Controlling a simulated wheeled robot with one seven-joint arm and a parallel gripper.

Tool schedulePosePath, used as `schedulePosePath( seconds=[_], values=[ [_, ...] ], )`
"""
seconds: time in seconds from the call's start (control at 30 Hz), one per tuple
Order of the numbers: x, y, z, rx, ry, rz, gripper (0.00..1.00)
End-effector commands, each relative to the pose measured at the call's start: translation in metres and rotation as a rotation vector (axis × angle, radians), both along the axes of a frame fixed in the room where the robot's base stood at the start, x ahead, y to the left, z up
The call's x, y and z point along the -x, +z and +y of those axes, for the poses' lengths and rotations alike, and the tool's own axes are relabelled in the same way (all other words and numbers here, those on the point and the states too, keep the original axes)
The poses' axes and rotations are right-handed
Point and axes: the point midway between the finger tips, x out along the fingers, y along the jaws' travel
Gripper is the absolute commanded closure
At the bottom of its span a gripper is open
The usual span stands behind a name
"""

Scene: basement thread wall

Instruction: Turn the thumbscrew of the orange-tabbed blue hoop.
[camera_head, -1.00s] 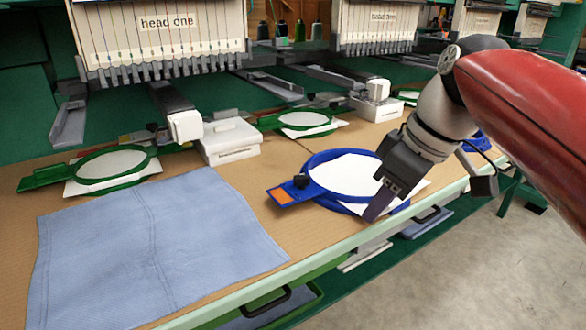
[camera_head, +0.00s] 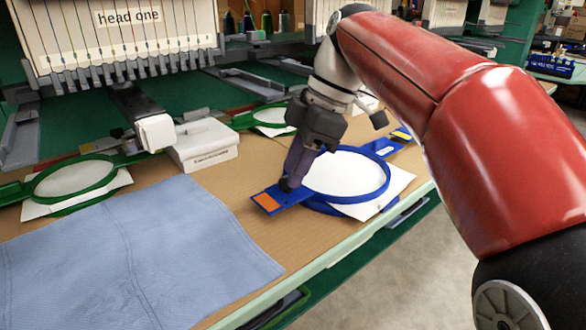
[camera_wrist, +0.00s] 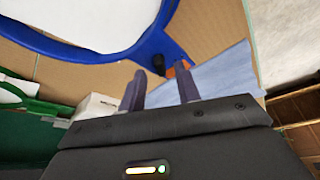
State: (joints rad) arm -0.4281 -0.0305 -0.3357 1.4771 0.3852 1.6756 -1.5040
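The orange-tabbed blue hoop (camera_head: 386,186) lies on the table with white fabric inside it. Its orange tab (camera_head: 267,202) points left; the tab also shows in the wrist view (camera_wrist: 180,67). The thumbscrew (camera_wrist: 159,64) is a small dark knob between ring and tab. In the head view my fingers largely cover it. My gripper (camera_head: 290,180) is at the tab side of the hoop, fingers pointing down. In the wrist view my gripper (camera_wrist: 161,84) has its fingers apart and empty, with the thumbscrew seen just beyond the gap between the tips. Contact cannot be told.
A blue cloth (camera_head: 130,255) covers the table at front left. A white box (camera_head: 204,146) stands behind it. Green hoops (camera_head: 75,180) lie farther back, below the machine heads.

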Motion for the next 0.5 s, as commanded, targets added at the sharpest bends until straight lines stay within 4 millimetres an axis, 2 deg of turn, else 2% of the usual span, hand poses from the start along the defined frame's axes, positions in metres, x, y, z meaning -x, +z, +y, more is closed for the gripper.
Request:
schedulePosePath(
  seconds=[0.13, 0.4, 0.43, 0.5],
  values=[
    [0.0008, -0.0103, 0.0042, 0.001, 0.000, 0.000, 0.67],
    [0.0006, -0.0126, 0.0051, 0.001, -0.001, -0.002, 0.67],
    [0.0006, -0.0126, 0.0051, 0.001, -0.001, -0.002, 0.69],
    [0.0006, -0.0125, 0.0051, 0.001, -0.001, -0.002, 0.78]
  ],
)
